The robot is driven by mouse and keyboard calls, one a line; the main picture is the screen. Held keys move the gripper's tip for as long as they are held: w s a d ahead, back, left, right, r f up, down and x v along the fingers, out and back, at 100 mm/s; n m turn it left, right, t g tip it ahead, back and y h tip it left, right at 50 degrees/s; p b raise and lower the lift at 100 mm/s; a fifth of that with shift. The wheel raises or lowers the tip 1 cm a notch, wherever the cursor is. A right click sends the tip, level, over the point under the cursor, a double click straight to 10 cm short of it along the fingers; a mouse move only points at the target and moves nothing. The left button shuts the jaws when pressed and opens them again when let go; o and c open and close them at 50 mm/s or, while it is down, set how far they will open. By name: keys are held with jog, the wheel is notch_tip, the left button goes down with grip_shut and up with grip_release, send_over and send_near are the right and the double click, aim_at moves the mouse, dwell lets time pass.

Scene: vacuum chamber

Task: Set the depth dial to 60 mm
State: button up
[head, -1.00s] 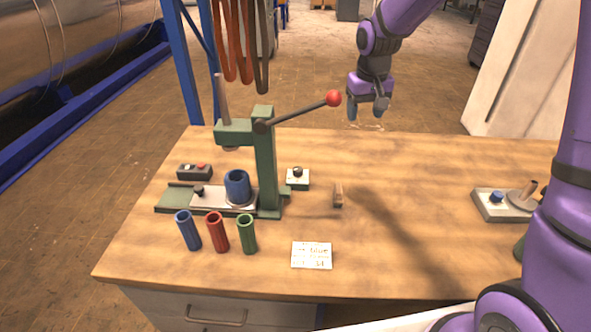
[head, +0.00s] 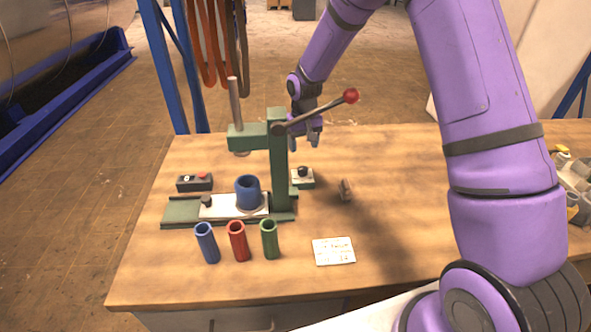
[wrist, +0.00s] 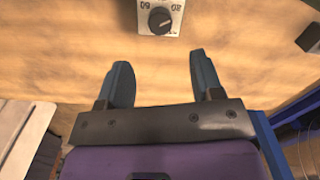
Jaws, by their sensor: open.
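The depth dial (head: 303,178) is a black knob on a small pale-faced green box, on the bench just right of the press. The wrist view shows the dial (wrist: 160,20) at the top edge, with upside-down numbers either side of the knob; its exact setting is too small to read. My gripper (head: 307,141) is open and empty, above and behind the dial, beside the press column. Its two spread fingers (wrist: 159,70) point toward the dial in the wrist view, with a gap between them and it.
The green press (head: 279,165) has a lever with a red ball (head: 351,96) reaching close to my gripper. A blue cup-like part (head: 247,190) sits on its base. A control box (head: 195,182) stands left.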

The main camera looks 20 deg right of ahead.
aim_at(303, 168)
notch_tip(303, 168, down, 10)
jog(key=shift+f, duration=0.1)
dwell(0.4)
jog(key=c, duration=0.9)
